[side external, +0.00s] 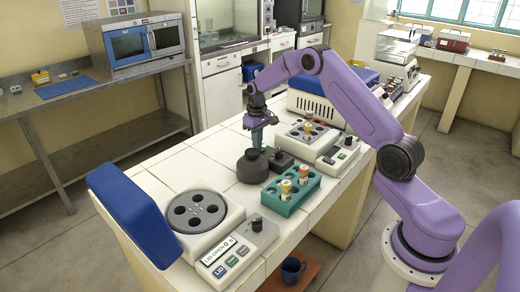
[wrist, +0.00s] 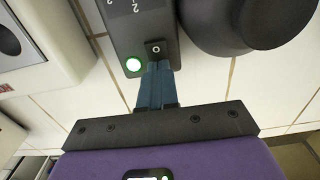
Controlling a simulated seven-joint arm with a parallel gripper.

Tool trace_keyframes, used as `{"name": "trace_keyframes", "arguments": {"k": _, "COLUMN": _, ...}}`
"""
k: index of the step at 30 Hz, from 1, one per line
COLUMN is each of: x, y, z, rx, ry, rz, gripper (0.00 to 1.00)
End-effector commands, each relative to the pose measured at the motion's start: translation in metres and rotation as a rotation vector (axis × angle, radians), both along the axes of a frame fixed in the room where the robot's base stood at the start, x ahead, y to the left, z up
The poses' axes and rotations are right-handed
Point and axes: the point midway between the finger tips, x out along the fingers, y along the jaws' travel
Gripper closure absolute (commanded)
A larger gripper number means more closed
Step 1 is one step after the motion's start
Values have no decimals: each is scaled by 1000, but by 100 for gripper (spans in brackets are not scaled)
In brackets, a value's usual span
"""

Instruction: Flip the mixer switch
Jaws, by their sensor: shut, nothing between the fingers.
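The mixer is a dark round body (side external: 251,168) on the white tiled bench, with a small dark control box (side external: 281,159) beside it. In the wrist view the round body (wrist: 245,22) is at the top right and the control box (wrist: 142,25) at the top centre. The box carries a small switch (wrist: 156,48) and a glowing round light with a green rim (wrist: 133,64). My gripper (side external: 257,143) is shut and empty, pointing down over the mixer. In the wrist view its blue-grey fingertips (wrist: 158,68) appear right at the switch; I cannot tell whether they touch it.
A teal rack (side external: 291,194) with orange-capped tubes stands in front of the control box. A white device (side external: 318,146) with tube wells stands behind it. A centrifuge with an open blue lid (side external: 130,215) is at the front left. Bare tiles (side external: 190,160) lie left of the mixer.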

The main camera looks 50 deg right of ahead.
Motion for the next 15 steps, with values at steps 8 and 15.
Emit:
{"name": "trace_keyframes", "arguments": {"k": 8, "x": 1, "y": 0, "z": 21, "rx": -1, "ry": -3, "rz": 0, "gripper": 100}}
{"name": "trace_keyframes", "arguments": {"k": 15, "x": 1, "y": 0, "z": 37, "rx": -1, "ry": -3, "rz": 0, "gripper": 100}}
